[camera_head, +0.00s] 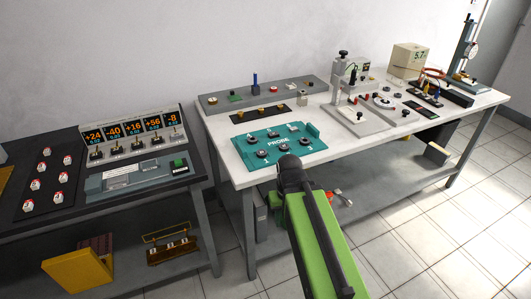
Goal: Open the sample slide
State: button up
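I cannot tell for sure which part is the sample slide. A light grey flat plate with a dark knob (358,117) lies on the white bench, at the foot of a grey upright stand (338,78) with a black knob on top. It is too small to tell whether anything there is open or shut. My green arm reaches up from the bottom centre, its dark joint just in front of the bench's near edge. My gripper does not show; the arm seems to hide it. The arm is apart from the plate, to its lower left.
A teal PROBE panel (307,151) lies near the bench's front edge, close to my arm. A long grey block (292,90) stands behind it. A dark bench (95,205) with orange displays stands left.

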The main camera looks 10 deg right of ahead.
aim_at(433, 81)
jog(key=u, duration=1.45)
jog(key=k, duration=0.1)
jog(key=z, duration=2.8)
